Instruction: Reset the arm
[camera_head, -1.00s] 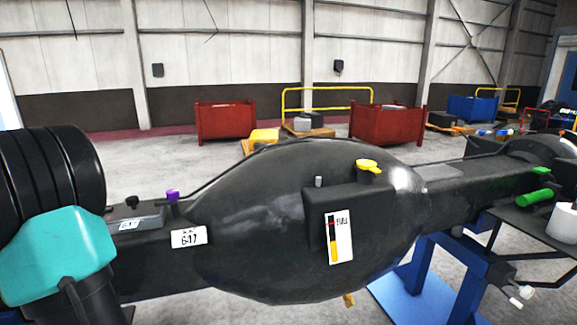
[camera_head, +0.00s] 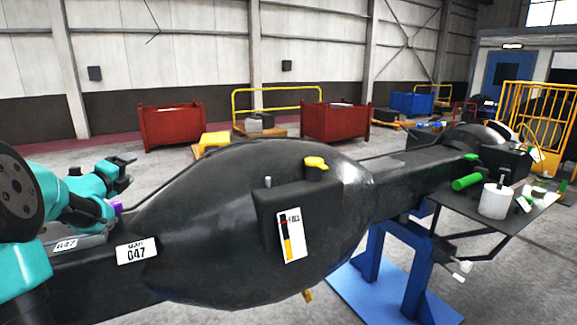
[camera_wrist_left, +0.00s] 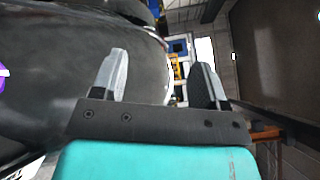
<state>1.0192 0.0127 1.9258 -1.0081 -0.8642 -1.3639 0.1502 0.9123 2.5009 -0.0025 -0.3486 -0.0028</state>
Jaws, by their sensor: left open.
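My left gripper (camera_head: 128,172) is in the head view at the left, at the end of my teal arm. It is above the left end of a large black casting (camera_head: 215,225), near a purple cap (camera_head: 116,208). In the left wrist view my left gripper (camera_wrist_left: 160,76) shows two grey fingers spread apart with nothing between them. The casting (camera_wrist_left: 60,75) fills the left of that view, with part of the purple cap (camera_wrist_left: 3,82) at the edge. My right gripper is not in view.
The casting carries a yellow cap (camera_head: 316,163) and a gauge label (camera_head: 291,236). A blue stand (camera_head: 400,262) is under its right part. At right, a dark tray (camera_head: 470,210) holds a green cylinder (camera_head: 467,182) and a white cup (camera_head: 495,202). Red bins (camera_head: 171,127) stand behind on open floor.

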